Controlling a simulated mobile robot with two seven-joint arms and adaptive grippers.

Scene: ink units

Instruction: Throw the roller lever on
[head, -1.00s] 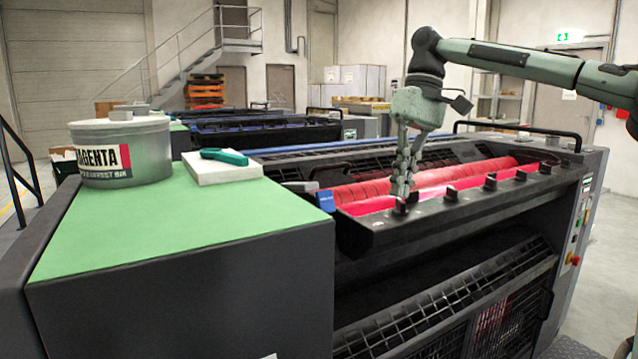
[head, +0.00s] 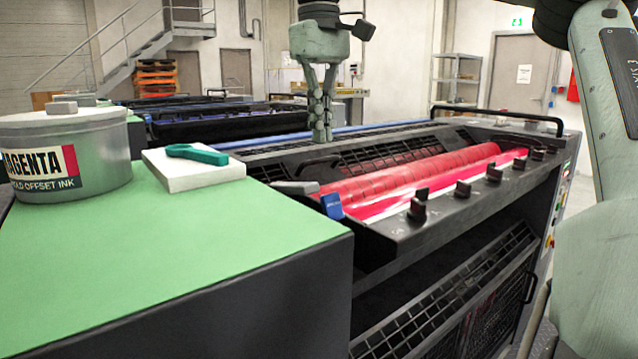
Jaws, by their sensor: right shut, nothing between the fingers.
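A short lever with a grey grip (head: 296,187) lies nearly flat at the left end of the red rollers (head: 400,178). A blue tab (head: 332,206) stands at the roller end just in front of it. I cannot tell for certain which is the roller lever. My right gripper (head: 321,138) is shut and empty, pointing down. In the picture it is above and slightly right of the grey grip, apart from both parts. My left gripper is out of view.
A black guard handle (head: 318,164) is close below my right gripper. Several black keys (head: 463,189) line the front ledge. A magenta ink tin (head: 62,152) and a white block (head: 192,170) with a teal tool (head: 197,153) sit on the green top (head: 150,262).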

